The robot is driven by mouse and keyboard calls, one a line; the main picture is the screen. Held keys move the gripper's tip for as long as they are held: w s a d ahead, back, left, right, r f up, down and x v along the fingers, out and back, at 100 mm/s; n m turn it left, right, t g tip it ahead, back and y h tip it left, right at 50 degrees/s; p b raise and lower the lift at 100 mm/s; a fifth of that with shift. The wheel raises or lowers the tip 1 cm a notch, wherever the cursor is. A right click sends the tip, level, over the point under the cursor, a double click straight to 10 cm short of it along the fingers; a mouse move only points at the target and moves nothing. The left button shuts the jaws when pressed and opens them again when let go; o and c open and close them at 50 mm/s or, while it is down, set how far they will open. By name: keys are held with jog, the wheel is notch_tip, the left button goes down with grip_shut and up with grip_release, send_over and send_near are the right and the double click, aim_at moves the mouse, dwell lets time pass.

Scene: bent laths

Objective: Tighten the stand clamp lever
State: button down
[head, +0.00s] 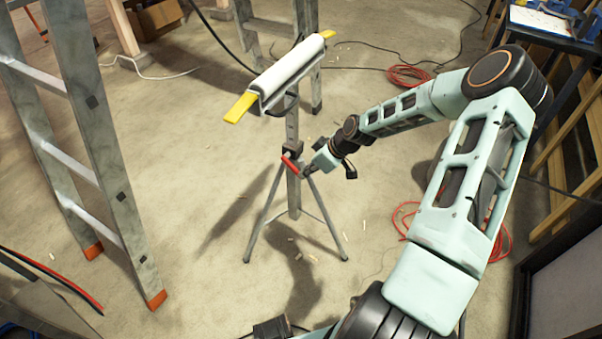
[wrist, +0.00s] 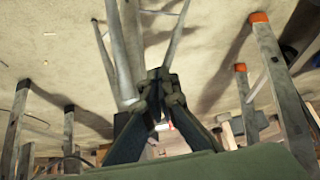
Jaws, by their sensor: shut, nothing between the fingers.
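The stand (head: 293,195) is a grey post on spread tripod legs, upright on the floor. A roller head with yellow ends (head: 285,80) tops it. The red clamp lever (head: 290,164) sits at the dark clamp on the post, slanting down to the right. My gripper (head: 308,172) is right beside the lever's lower end; I cannot tell whether they touch. In the wrist view my gripper (wrist: 160,92) is shut with its fingers together, and the stand's post (wrist: 127,50) is just behind. A small red patch shows between the finger bases there; the lever is mostly hidden.
A metal ladder (head: 85,130) with orange feet stands at left, another (head: 262,27) behind the stand. Red cable coils (head: 408,76) lie on the floor. A dark bench (head: 555,40) is at upper right. Floor around the stand is mostly clear, with scattered small chips.

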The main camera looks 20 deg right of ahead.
jog(key=shift+t+y, duration=0.5)
jog(key=shift+d+f+b+x, duration=0.15)
jog(key=shift+b+x, duration=0.6)
jog(key=shift+x, duration=0.45)
jog(key=shift+d+f+b+x, duration=0.1)
jog(key=shift+b+x, duration=0.65)
jog(key=shift+x, duration=0.45)
jog(key=shift+w+a+f+b, duration=0.25)
jog(key=shift+a+f+b, duration=0.1)
jog(key=shift+a+f, duration=0.1)
jog(key=shift+w+a, duration=0.1)
